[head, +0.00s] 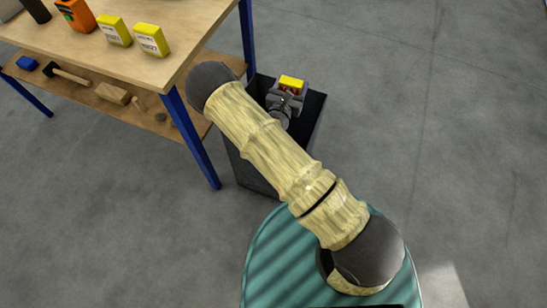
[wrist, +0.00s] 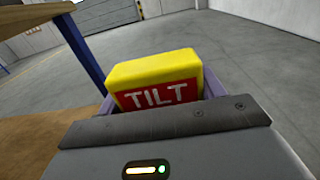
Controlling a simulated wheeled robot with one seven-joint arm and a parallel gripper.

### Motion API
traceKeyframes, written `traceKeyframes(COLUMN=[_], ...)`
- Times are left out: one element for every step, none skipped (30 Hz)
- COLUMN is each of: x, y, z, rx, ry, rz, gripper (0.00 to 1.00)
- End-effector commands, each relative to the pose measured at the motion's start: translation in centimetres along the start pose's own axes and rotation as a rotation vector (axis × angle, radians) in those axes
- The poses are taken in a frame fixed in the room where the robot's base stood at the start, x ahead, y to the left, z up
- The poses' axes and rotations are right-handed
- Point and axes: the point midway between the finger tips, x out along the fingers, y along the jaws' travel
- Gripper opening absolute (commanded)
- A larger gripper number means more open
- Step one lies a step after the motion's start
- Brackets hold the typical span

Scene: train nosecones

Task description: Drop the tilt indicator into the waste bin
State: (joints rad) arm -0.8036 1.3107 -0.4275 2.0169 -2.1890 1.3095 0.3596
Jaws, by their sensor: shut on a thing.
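The tilt indicator (head: 291,83) is a small yellow block with a red face. In the wrist view the tilt indicator (wrist: 155,75) fills the space between the jaws, with "TILT" in white on its red label. My gripper (head: 287,97) is shut on it and holds it up. The waste bin (head: 248,168) is a dark, open, box-shaped container on the floor beside the workbench. In the head view my gripper and the indicator appear over the bin's opening; their height above the rim is hard to tell. My arm hides part of the bin.
A wooden workbench (head: 165,62) with blue legs stands left of the bin. Two yellow boxes (head: 152,40) with white labels and an orange device (head: 75,14) stand on it. Its lower shelf (head: 85,90) holds a hammer and blocks. Grey floor to the right is clear.

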Motion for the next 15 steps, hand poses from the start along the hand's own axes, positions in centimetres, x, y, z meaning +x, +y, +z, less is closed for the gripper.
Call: traceKeyframes(x=[0.2,0.3,0.5,0.6,0.7,0.8,0.9,1.0,1.1,1.1,1.1,1.2,1.2,1.2,1.2], y=[0.6,0.9,1.3,1.6,1.9,2.2,2.4,2.6,2.9,3.0,3.1,3.2,3.3,3.3,3.3], z=[-1.7,-2.1,-2.6,-2.9,-3.2,-3.5,-3.7,-3.8,-4.0,-4.1,-4.1,-4.0,-4.0,-4.0,-3.9], rx=[0.007,0.006,0.005,0.007,0.006,0.006,0.005,0.005,0.004,0.003,0.003,0.003,0.002,0.002,0.001], ry=[-0.003,-0.002,-0.001,-0.001,-0.002,-0.002,-0.002,-0.002,-0.001,-0.001,-0.001,-0.001,-0.001,-0.001,-0.001], rz=[-0.008,-0.012,-0.017,-0.021,-0.025,-0.03,-0.032,-0.035,-0.037,-0.039,-0.041,-0.042,-0.043,-0.043,-0.044], gripper=[0.45,0.45,0.45,0.45,0.45,0.45,0.45,0.45,0.45,0.45,0.45,0.45,0.45,0.45,0.45])
